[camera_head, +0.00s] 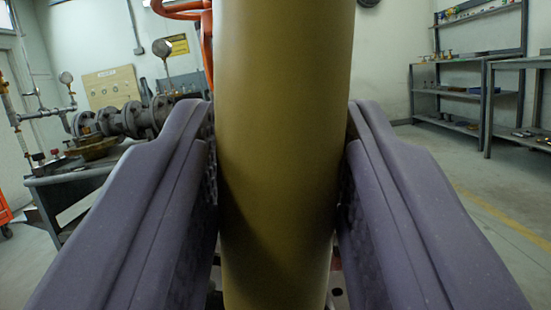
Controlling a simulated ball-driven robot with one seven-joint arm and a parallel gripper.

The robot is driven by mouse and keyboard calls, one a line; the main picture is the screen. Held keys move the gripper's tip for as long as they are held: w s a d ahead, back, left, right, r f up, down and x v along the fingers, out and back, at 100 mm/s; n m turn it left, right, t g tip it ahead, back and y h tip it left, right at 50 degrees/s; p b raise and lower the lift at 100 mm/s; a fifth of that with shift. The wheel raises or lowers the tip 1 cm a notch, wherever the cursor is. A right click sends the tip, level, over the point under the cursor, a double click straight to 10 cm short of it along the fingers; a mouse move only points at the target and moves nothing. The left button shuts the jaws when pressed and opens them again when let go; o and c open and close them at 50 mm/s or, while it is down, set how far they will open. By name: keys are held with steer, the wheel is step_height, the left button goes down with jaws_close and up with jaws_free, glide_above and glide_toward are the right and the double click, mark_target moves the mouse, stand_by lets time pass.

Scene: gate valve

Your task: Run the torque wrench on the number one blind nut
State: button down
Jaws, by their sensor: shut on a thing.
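My gripper (280,112) has its two purple-grey fingers pressed against a thick, smooth olive-yellow cylinder (277,170). It is shut on this cylinder, which looks like the body of the torque wrench. The cylinder stands nearly upright in the picture and runs from the top edge to the bottom edge. Both its ends are out of view, so no socket shows. Grey flanged piping (130,120) is on the left, partly behind the left finger. I cannot make out the number one blind nut, and the cylinder hides the middle of the view.
A dark workbench (62,192) carries the piping and gauges (66,78) at left. An orange-red piece (180,10) shows at the top, left of the cylinder. Grey shelves (480,60) with small items stand at back right. The floor (470,185) at right is clear.

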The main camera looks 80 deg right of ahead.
steer(key=shift+d+r+b, duration=0.1)
steer(key=shift+d+b, duration=0.35)
stand_by(1.3)
steer(key=shift+a+b, duration=0.25)
steer(key=shift+b, duration=0.05)
stand_by(1.0)
steer(key=shift+s+a, duration=0.15)
steer(key=shift+a, duration=1.95)
